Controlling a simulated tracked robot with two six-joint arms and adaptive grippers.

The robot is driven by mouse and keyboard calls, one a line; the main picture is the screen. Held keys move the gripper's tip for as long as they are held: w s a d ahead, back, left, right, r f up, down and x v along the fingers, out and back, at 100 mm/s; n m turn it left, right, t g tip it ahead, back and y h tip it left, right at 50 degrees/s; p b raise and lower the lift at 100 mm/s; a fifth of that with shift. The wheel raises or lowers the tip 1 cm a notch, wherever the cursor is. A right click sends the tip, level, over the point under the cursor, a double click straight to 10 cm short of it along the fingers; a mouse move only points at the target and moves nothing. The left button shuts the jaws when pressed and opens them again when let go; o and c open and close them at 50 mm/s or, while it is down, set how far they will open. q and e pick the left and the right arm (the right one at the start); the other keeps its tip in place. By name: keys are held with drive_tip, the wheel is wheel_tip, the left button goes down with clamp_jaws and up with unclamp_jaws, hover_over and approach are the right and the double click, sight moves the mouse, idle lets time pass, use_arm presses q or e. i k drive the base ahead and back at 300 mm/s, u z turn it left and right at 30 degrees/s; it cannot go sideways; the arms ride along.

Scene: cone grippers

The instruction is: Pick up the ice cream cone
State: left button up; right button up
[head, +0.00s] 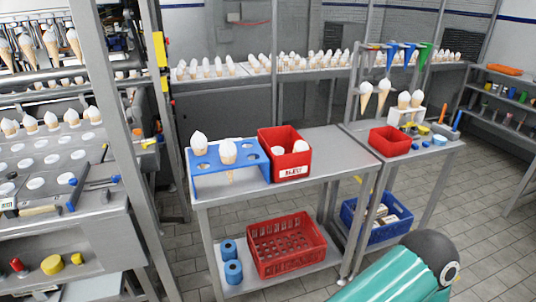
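Two ice cream cones with white tops, one at the left (198,142) and one nearer the middle (228,152), stand in a blue rack with holes (205,182) on the grey metal table. Other holes in the rack are empty. More white-topped cones (404,99) stand in a small white holder (397,117) on the table to the right. Two cones (366,93) hang point-down just left of that holder. Neither of my grippers shows in the head view.
A red bin (291,170) with white-topped items adjoins the blue rack on the metal table (325,150). A smaller red bin (390,141) sits on the right table. A grey post (112,120) stands left.

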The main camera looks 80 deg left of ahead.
sight(228, 152)
drive_tip(key=z, duration=0.25)
drive_tip(key=i, duration=0.65)
drive_tip(key=u, duration=1.75)
drive_tip(key=i, duration=0.25)
drive_tip(key=u, duration=2.3)
drive_tip(key=k, duration=0.5)
drive_tip(key=u, duration=0.4)
drive_tip(key=i, duration=1.55)
drive_tip(key=z, duration=0.35)
